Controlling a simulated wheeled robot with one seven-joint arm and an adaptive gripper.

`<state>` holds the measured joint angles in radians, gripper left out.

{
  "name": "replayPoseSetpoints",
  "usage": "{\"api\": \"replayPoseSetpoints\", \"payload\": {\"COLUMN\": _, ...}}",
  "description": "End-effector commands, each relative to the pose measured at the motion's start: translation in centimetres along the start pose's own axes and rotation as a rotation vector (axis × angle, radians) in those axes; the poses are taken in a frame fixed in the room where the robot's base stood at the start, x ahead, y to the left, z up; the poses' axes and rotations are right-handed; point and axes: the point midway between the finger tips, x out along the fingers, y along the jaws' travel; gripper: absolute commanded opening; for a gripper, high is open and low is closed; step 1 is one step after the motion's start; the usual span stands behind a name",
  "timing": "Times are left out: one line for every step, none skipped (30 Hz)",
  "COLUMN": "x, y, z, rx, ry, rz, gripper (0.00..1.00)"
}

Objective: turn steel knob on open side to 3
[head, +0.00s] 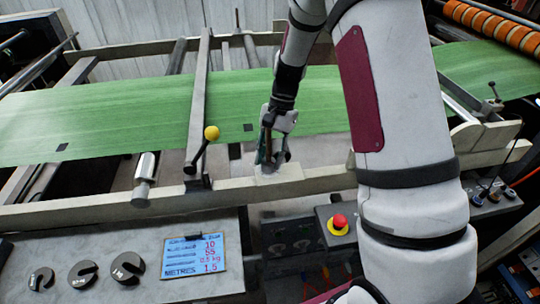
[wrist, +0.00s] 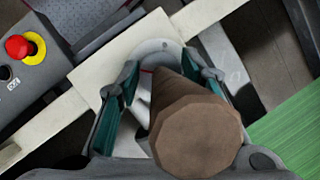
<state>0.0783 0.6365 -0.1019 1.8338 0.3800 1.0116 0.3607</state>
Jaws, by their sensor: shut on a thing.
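A pale grey round steel knob (wrist: 163,50) sits on a cream plate on the long cream rail. In the head view its round base (head: 270,171) shows just below my gripper (head: 273,158). My gripper (wrist: 161,66) reaches down from above, with its fingers on both sides at the knob. It is shut on the knob, whose sides are mostly hidden. A brown, many-sided peg (wrist: 196,135) stands between the fingers, its broad end towards the wrist camera, and hides part of the knob. I cannot read any scale numbers.
A red stop button (head: 339,221) on a grey box is right of and below the knob. A yellow-ball lever (head: 211,133) and a steel cylinder (head: 145,166) are to its left. Green web (head: 100,110) runs behind.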

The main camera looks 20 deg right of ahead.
Motion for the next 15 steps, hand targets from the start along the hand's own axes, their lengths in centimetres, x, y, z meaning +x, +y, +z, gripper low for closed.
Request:
{"api": "replayPoseSetpoints", "payload": {"x": 0.04, "y": -0.03, "z": 0.05, "rx": 0.003, "ry": -0.001, "rz": -0.002, "gripper": 0.05}}
{"api": "replayPoseSetpoints", "payload": {"x": 0.04, "y": -0.03, "z": 0.05, "rx": 0.004, "ry": -0.001, "rz": -0.002, "gripper": 0.05}}
{"api": "replayPoseSetpoints", "payload": {"x": 0.05, "y": -0.04, "z": 0.05, "rx": 0.005, "ry": -0.001, "rz": -0.002, "gripper": 0.05}}
{"api": "replayPoseSetpoints", "payload": {"x": 0.05, "y": -0.04, "z": 0.05, "rx": 0.005, "ry": -0.001, "rz": -0.002, "gripper": 0.05}}
{"api": "replayPoseSetpoints", "payload": {"x": 0.05, "y": -0.04, "z": 0.05, "rx": 0.005, "ry": -0.001, "rz": -0.002, "gripper": 0.05}}
{"api": "replayPoseSetpoints", "payload": {"x": 0.05, "y": -0.04, "z": 0.05, "rx": 0.005, "ry": -0.001, "rz": -0.002, "gripper": 0.05}}
{"api": "replayPoseSetpoints", "payload": {"x": 0.05, "y": -0.04, "z": 0.05, "rx": 0.005, "ry": -0.001, "rz": -0.002, "gripper": 0.05}}
{"api": "replayPoseSetpoints", "payload": {"x": 0.05, "y": -0.04, "z": 0.04, "rx": 0.005, "ry": -0.001, "rz": -0.002, "gripper": 0.05}}
{"api": "replayPoseSetpoints", "payload": {"x": 0.05, "y": -0.04, "z": 0.04, "rx": 0.005, "ry": -0.001, "rz": -0.002, "gripper": 0.05}}
{"api": "replayPoseSetpoints", "payload": {"x": 0.05, "y": -0.04, "z": 0.05, "rx": 0.004, "ry": -0.001, "rz": -0.002, "gripper": 0.05}}
{"api": "replayPoseSetpoints", "payload": {"x": 0.05, "y": -0.04, "z": 0.04, "rx": 0.004, "ry": -0.001, "rz": -0.002, "gripper": 0.05}}
{"api": "replayPoseSetpoints", "payload": {"x": 0.05, "y": -0.04, "z": 0.04, "rx": 0.004, "ry": -0.001, "rz": -0.002, "gripper": 0.4}}
{"api": "replayPoseSetpoints", "payload": {"x": 0.04, "y": -0.04, "z": 0.04, "rx": 0.004, "ry": -0.001, "rz": -0.002, "gripper": 0.47}}
{"api": "replayPoseSetpoints", "payload": {"x": 0.04, "y": -0.04, "z": 0.04, "rx": 0.004, "ry": -0.001, "rz": -0.002, "gripper": 0.53}}
{"api": "replayPoseSetpoints", "payload": {"x": 0.04, "y": -0.03, "z": 0.04, "rx": 0.004, "ry": -0.001, "rz": -0.002, "gripper": 0.53}}
